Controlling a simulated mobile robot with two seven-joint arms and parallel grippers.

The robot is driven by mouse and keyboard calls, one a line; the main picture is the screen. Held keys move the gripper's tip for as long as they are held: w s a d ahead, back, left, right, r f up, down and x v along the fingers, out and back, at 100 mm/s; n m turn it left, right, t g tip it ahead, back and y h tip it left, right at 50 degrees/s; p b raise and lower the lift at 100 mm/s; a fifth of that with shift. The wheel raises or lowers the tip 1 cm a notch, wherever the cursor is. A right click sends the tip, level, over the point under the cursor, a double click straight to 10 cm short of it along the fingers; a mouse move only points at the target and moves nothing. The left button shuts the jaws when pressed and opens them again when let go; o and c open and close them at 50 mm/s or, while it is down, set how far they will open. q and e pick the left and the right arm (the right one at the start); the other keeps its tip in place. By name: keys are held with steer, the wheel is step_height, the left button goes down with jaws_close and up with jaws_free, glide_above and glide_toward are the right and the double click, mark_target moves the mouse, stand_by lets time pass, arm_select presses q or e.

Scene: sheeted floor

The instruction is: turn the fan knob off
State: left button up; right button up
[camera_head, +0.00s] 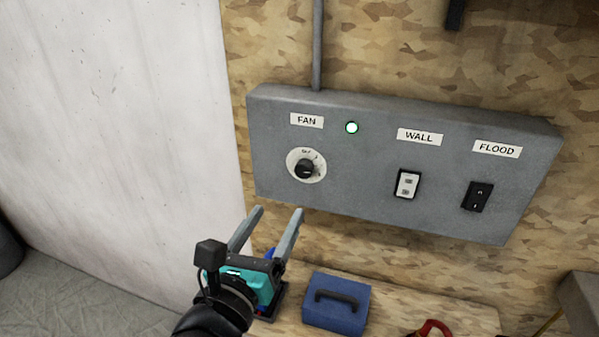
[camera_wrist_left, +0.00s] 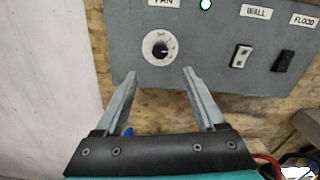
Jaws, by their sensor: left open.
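The fan knob (camera_head: 304,169) is a small black knob on a round white dial, under the FAN label (camera_head: 306,121) on a grey wall panel (camera_head: 370,190). It also shows in the left wrist view (camera_wrist_left: 160,50), just beyond and between the fingertips. A green light (camera_head: 351,128) glows to the right of the FAN label. My left gripper (camera_head: 278,212) is open and empty, below the knob and apart from it. It also shows in the left wrist view (camera_wrist_left: 159,74). The knob's exact setting is too small to read. My right gripper is not in view.
A WALL switch (camera_head: 407,184) and a black FLOOD switch (camera_head: 477,196) sit on the panel to the right. A blue box (camera_head: 336,302) with a dark handle lies on a wooden surface below. A white sheet (camera_head: 110,120) hangs at left.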

mark_target(302, 171)
arm_select(q)
steer(key=x, duration=1.2)
steer(key=shift+w+d+f, duration=0.1)
steer(key=shift+w+d, duration=0.05)
steer(key=shift+w, duration=0.2)
jaws_close()
